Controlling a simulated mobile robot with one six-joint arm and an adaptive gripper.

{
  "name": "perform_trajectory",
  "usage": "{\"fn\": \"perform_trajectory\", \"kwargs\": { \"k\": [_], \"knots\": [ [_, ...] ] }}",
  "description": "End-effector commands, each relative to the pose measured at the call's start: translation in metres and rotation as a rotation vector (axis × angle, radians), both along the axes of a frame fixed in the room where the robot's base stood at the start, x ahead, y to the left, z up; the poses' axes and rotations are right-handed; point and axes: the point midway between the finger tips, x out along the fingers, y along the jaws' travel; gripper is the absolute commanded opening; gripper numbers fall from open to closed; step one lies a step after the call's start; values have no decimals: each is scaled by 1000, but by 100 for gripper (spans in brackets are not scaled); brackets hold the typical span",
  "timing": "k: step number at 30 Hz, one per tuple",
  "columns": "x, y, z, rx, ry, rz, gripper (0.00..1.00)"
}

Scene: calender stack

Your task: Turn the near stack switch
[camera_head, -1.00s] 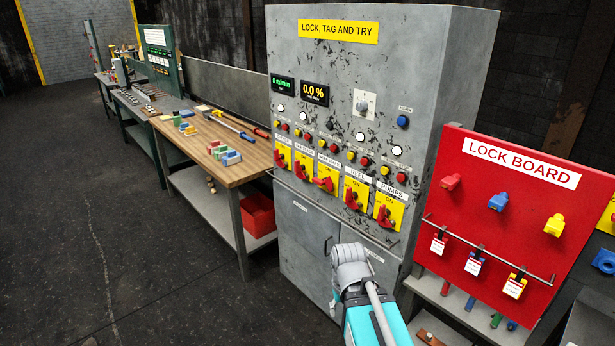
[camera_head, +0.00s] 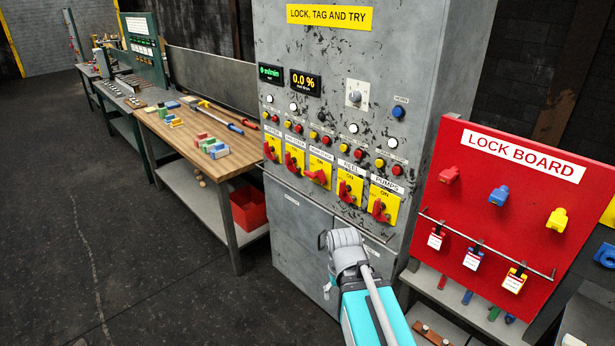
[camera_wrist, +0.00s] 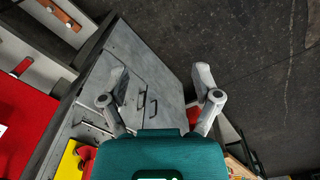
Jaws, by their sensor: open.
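A row of yellow plates with red rotary switches runs across the grey cabinet (camera_head: 300,225) in the head view. The second switch (camera_head: 293,160) and third switch (camera_head: 318,174) both carry labels ending in "STACK"; the first words are too small to read surely. The third handle lies nearly level, while the others slant or stand more upright. My gripper (camera_wrist: 161,78) is open and empty in the wrist view, its two fingers apart in front of the cabinet's lower doors. In the head view my arm's end is below and right of the switches, touching none.
The red lock board (camera_head: 480,240) with padlocks and tags stands close at the right. A wooden workbench (camera_head: 175,140) with coloured blocks and tools is at the left, a red bin (camera_head: 248,210) beneath it. Dark floor (camera_head: 110,260) is clear at the left front.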

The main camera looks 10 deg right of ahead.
Motion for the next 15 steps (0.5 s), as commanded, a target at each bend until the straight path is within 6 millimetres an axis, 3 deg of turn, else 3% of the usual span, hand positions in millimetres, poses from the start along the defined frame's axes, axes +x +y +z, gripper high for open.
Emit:
{"fn": "perform_trajectory", "kwargs": {
  "k": [5,8,15],
  "knots": [
    [35,-15,-14,-84,-14,91,100],
    [67,-22,-24,-171,-24,194,100],
    [175,-34,-45,-479,-8,551,100]
  ]
}}
